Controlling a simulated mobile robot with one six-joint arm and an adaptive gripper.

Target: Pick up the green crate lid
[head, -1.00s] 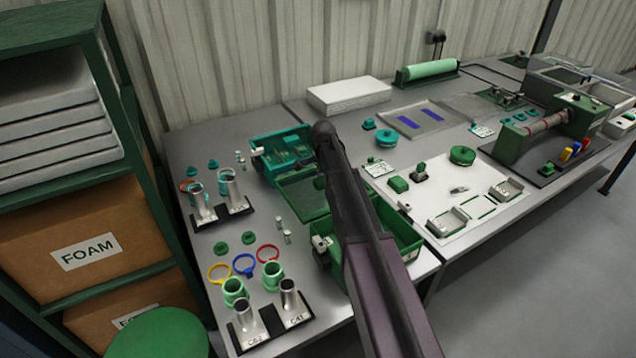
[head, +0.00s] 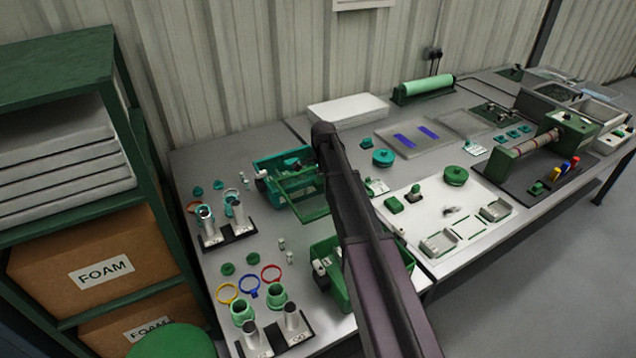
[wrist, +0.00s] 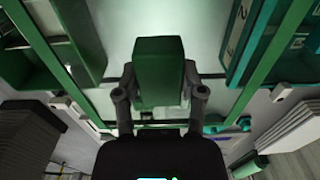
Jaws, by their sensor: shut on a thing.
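The green crate lid (head: 312,211) is a clear panel in a green frame, left of my arm in the head view, between the teal crate (head: 270,187) and the green crate (head: 336,292). In the wrist view its green block handle (wrist: 159,62) stands between the two fingers of my gripper (wrist: 159,85), which is shut on it. The frame bars (wrist: 272,52) run down both sides of that view. My arm hides the gripper and part of the lid in the head view. I cannot tell how high the lid is above the table.
Metal cups in black stands (head: 228,235), coloured rings (head: 249,287) and small green parts lie left of the crates. A white board (head: 440,215) with fixtures lies to the right. A green shelf with foam boxes (head: 95,260) stands at the far left.

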